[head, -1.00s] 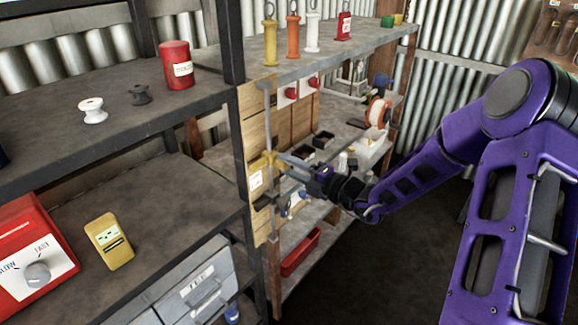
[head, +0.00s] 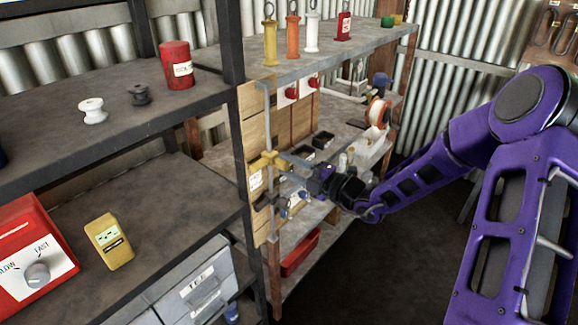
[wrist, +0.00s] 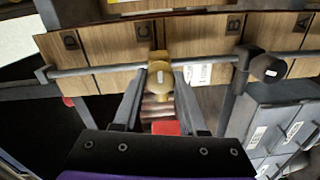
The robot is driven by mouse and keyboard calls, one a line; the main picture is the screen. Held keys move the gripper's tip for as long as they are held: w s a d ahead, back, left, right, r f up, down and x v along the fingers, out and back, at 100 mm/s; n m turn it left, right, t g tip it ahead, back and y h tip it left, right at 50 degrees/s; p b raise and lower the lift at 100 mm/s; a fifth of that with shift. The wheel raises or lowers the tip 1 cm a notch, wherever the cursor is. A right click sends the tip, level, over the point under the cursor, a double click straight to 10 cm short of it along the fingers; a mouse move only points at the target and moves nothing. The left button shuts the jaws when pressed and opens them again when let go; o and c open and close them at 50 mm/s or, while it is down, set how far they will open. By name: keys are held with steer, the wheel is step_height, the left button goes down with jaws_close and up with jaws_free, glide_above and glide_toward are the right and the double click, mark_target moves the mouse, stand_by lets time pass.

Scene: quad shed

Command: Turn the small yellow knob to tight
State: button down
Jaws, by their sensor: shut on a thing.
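The small yellow knob (head: 264,160) sits on a grey metal bar (head: 271,205) that runs upright along a wooden board. In the wrist view the knob (wrist: 160,76) is at the middle, with a pale mark on its face. My gripper (head: 280,161) reaches it from the right. In the wrist view my gripper's two fingers (wrist: 160,88) are on either side of the knob, shut on it. The fingers hide part of its sides. I cannot read a tight mark near it.
A dark clamp end (wrist: 268,67) stands on the bar to the right in the wrist view. A white label (head: 255,180) is on the board beside the bar. A dark shelf post (head: 246,190) stands close on the left. Open floor (head: 385,270) lies under my arm.

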steer(key=shift+c, duration=2.2)
jaws_free()
steer(key=v, duration=1.7)
steer(key=shift+s+d, duration=0.15)
steer(key=shift+d, duration=0.05)
steer(key=shift+f, duration=0.1)
